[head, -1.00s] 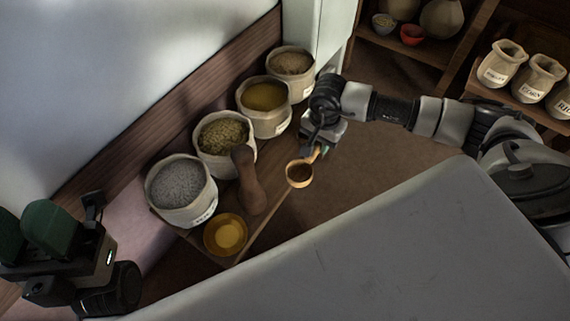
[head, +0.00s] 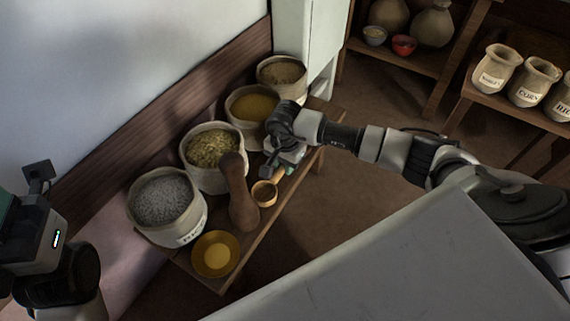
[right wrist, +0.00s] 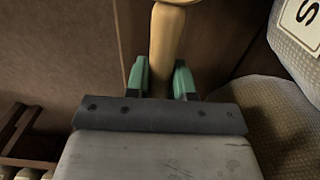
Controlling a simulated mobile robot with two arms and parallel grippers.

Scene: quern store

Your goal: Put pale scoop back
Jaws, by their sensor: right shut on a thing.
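The pale scoop, light wood with a round bowl (head: 265,194), is in my right gripper (head: 279,170) in the head view. It is over the front part of the wooden bench (head: 272,222), beside the brown wooden pestle-like piece (head: 240,192). I cannot tell whether the scoop touches the bench. In the right wrist view the green fingertips (right wrist: 161,80) are shut on the scoop's handle (right wrist: 166,45); most of the bowl is out of frame. Part of my left gripper (head: 8,208) shows at the left edge of the head view; its fingertips are cut off.
Sacks of grey (head: 162,198), greenish (head: 211,146), yellow (head: 253,105) and brown (head: 281,70) contents line the bench's back. A yellow dish (head: 228,268) lies at its near end. Shelves with labelled sacks (head: 497,69) stand at right. The bench's far right end is bare.

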